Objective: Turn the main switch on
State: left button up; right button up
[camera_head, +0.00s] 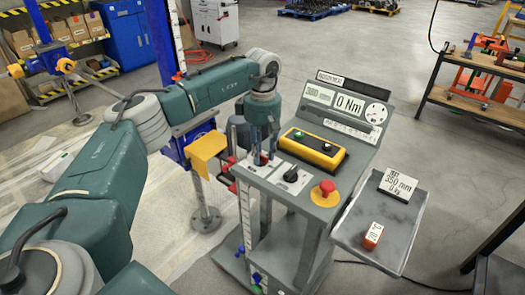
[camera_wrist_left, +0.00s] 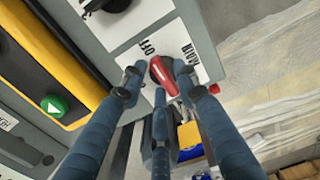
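The main switch (camera_wrist_left: 163,76) has a red handle on a white plate (camera_wrist_left: 178,42) marked "MAIN" and "OFF" in the left wrist view. It sits at the corner of the grey console (camera_head: 298,188). In the head view the switch is mostly hidden by my fingers, with only a bit of red showing. My left gripper (camera_head: 265,156) reaches down over it. In the left wrist view its three blue fingers (camera_wrist_left: 157,78) are spread around the red handle, with the tips close to it. I cannot tell whether any tip touches it. My right gripper is not in view.
Beside the switch are a black rotary knob (camera_head: 291,175), a yellow box with a green button (camera_head: 313,149), and a red emergency stop (camera_head: 326,193). A grey side tray (camera_head: 381,226) holds a sign and an orange-white block.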

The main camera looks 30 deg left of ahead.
pick_arm(q)
grip_shut()
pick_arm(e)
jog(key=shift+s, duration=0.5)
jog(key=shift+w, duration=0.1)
pick_arm(q)
jog(key=shift+n, duration=1.1)
jog(key=n, duration=0.4)
jog(key=n+p, duration=0.1)
jog(key=n, duration=0.1)
jog(key=shift+w+a+r, duration=0.1)
jog(key=shift+a, duration=0.15)
jog(key=n, duration=0.5)
jog(key=shift+a+n, duration=0.15)
jog(key=shift+n, duration=0.15)
jog(key=shift+a+n+p, duration=0.1)
jog(key=shift+n+p, duration=0.35)
jog(key=shift+n, duration=1.45)
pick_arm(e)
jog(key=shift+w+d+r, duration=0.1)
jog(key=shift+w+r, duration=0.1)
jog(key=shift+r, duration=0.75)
pick_arm(q)
jog(key=shift+n, duration=0.3)
